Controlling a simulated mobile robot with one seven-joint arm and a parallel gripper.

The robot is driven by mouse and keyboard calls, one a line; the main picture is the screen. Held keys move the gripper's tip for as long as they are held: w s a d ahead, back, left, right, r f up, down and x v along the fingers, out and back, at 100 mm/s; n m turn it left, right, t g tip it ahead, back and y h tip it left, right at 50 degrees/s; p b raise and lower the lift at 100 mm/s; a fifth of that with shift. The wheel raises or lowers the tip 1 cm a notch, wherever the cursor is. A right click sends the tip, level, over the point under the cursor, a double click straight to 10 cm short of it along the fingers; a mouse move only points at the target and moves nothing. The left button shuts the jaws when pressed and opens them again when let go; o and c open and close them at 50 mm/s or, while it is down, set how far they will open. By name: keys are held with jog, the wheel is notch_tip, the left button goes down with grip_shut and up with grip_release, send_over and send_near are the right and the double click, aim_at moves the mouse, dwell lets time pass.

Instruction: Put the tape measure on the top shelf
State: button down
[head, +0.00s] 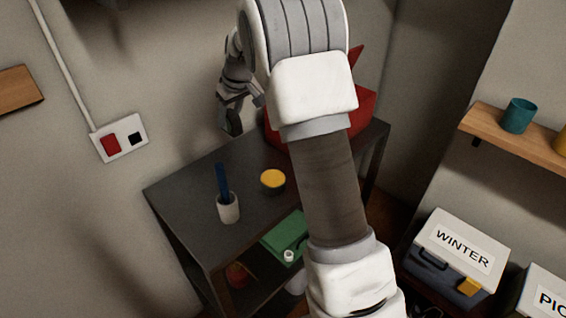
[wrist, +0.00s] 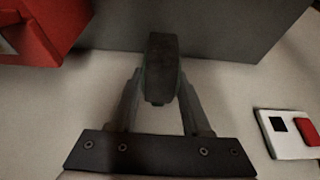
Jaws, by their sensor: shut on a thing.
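My gripper (head: 240,101) is shut on the tape measure (head: 231,123), a dark, rounded thing in shadow. The wrist view shows the tape measure (wrist: 162,68) between the two fingertips (wrist: 160,88). It is held in the air near the wall, above and behind the dark grey shelf unit's top shelf (head: 190,190). The top shelf also shows at the top of the wrist view (wrist: 225,30). My arm hides part of the shelf unit's right side in the head view.
On the top shelf stand a white cup with a blue thing (head: 228,207), a yellow-topped tin (head: 272,182) and a red box (head: 365,105). A green box (head: 286,238) is on a lower level. The shelf's left part looks clear.

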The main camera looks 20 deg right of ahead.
notch_tip(320, 180, down, 11)
jog(key=shift+f+b, duration=0.1)
jog(key=shift+b, duration=0.3)
jog(key=shift+f, duration=0.1)
jog(key=shift+c, duration=1.8)
grip_release()
